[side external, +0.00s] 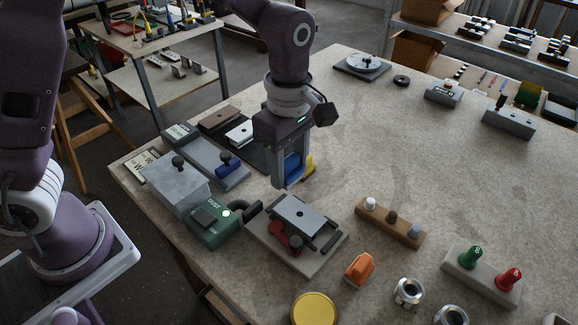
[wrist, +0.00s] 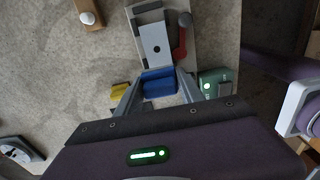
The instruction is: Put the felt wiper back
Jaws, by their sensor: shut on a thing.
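My gripper (side external: 290,178) is upright over the table, between the dark pad and the clamp fixture. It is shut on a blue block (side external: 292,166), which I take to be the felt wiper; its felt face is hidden. The blue block also shows between the fingertips in the wrist view (wrist: 158,82). I cannot tell whether it touches the table. The clamp fixture (side external: 328,262) holds a grey plate (side external: 299,213) with a hole, and a red lever (side external: 285,238) is at its side. A small yellow piece (side external: 310,164) is close beside my gripper.
A green dust unit (side external: 213,232) with a lit lamp and a grey box (side external: 176,189) stand left of the fixture. A blue knobbed piece (side external: 228,162) sits on a grey plate. A wooden knob rack (side external: 378,230) and orange piece (side external: 359,268) lie right. The table's middle right is clear.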

